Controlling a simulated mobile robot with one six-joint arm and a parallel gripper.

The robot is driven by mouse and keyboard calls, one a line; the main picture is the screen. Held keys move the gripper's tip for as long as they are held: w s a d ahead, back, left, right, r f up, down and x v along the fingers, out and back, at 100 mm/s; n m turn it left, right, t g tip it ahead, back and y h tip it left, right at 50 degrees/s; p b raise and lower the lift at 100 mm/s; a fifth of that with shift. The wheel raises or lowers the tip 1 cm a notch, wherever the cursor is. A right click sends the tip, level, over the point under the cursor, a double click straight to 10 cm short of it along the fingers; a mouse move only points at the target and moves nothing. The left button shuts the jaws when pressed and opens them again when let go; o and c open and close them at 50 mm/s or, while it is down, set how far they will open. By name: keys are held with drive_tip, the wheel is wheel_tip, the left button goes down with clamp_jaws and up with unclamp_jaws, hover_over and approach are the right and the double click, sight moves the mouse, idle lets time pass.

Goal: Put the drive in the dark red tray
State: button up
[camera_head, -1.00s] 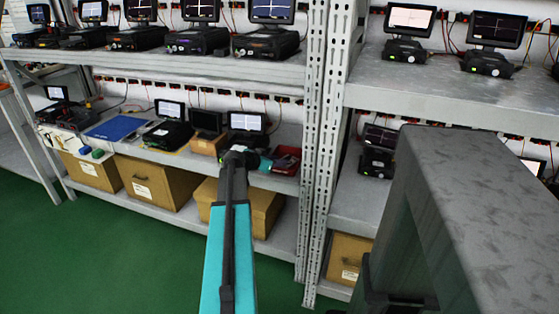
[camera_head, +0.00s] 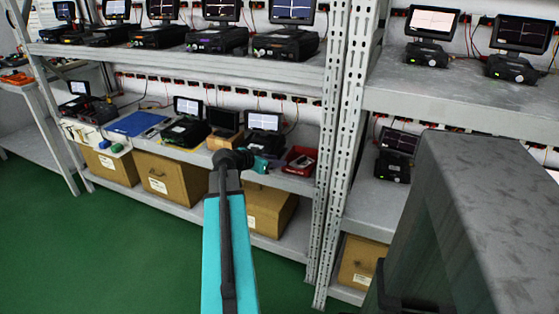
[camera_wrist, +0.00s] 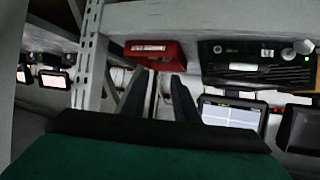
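The dark red tray (camera_head: 300,160) sits near the front edge of the lower shelf, left of the rack uprights. Something small and greyish shows in it; I cannot tell whether it is the drive. In the wrist view, which looks upside down, the tray (camera_wrist: 152,51) shows a red side with a pale patch. The tray appears just beyond the fingertips. In the head view my arm hides most of the gripper, which is just left of the tray. I cannot clearly make out the drive anywhere.
A black unit with a screen (camera_head: 264,122) stands left of the tray; its black box (camera_wrist: 255,62) also shows in the wrist view. A perforated upright (camera_head: 335,150) stands close on the tray's right. Cardboard boxes (camera_head: 163,177) sit below. A blue mat (camera_head: 134,123) lies further left.

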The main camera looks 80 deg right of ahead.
idle(0.5)
